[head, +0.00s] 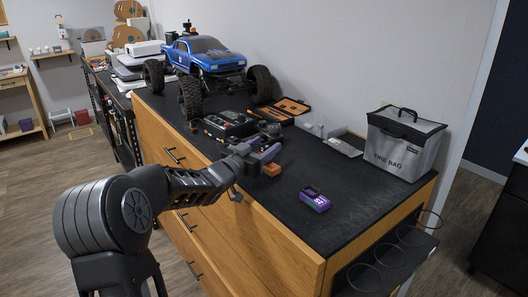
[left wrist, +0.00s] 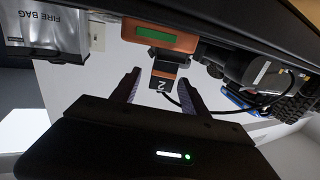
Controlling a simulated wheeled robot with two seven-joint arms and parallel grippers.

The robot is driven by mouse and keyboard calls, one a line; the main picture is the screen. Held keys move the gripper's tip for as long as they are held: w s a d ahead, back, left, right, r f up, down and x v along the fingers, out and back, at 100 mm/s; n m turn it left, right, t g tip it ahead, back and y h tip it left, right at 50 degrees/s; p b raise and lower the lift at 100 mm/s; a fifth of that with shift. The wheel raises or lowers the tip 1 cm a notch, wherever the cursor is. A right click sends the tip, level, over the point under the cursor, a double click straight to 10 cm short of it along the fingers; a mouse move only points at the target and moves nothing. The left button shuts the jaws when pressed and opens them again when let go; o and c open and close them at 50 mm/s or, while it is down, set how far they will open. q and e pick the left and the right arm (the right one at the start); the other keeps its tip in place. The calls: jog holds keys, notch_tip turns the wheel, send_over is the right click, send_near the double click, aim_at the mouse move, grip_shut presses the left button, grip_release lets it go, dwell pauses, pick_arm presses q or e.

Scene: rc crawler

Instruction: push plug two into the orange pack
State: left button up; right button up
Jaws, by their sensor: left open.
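The orange pack (head: 272,169) sits on the black worktop at the front edge, just beyond my left gripper (head: 253,160). In the left wrist view the orange pack (left wrist: 185,42) shows a green panel. A dark plug marked 2 (left wrist: 161,85), with a black cable running off to the right, lies between the fingers of my left gripper (left wrist: 158,88). The fingers are open, with gaps on both sides of the plug. An orange-edged socket part meets the plug's pack side; I cannot tell how deep the plug sits. My right gripper is not in view.
A purple device (head: 314,198) lies on the worktop to the right. A fire bag (head: 400,145) stands at the right end. A charger (head: 230,125), an open orange-lined case (head: 284,108) and a blue crawler (head: 205,55) are behind.

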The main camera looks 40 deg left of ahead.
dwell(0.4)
pick_arm(q)
grip_shut()
dwell(0.4)
